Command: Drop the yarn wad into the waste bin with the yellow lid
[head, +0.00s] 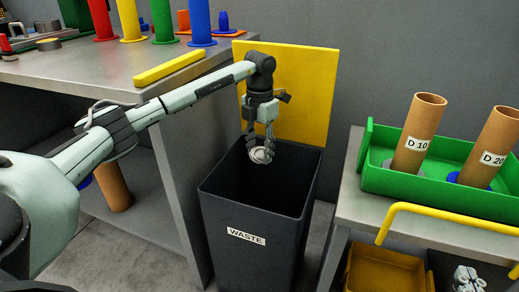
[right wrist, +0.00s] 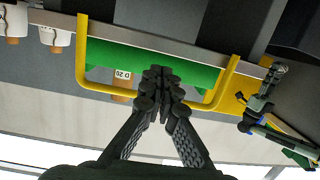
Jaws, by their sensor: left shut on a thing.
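The yarn wad (head: 261,155) is a small pale lump between the fingers of my left gripper (head: 262,150). The gripper is shut on it and points down, over the mouth of the waste bin. The bin (head: 250,238) is dark, square and labelled WASTE. Its yellow lid (head: 298,88) stands raised at the back, behind my gripper. The inside of the bin is dark and its floor is hidden. My right gripper (right wrist: 163,80) shows in the right wrist view with its fingertips together and nothing visible between them.
Left of the bin is a grey table (head: 120,80) with coloured bobbins and a yellow bar (head: 169,68). Right of it, a green tray (head: 440,190) with brown tubes stands on a bench with a yellow rail (head: 430,217). A yellow box (head: 385,275) sits below.

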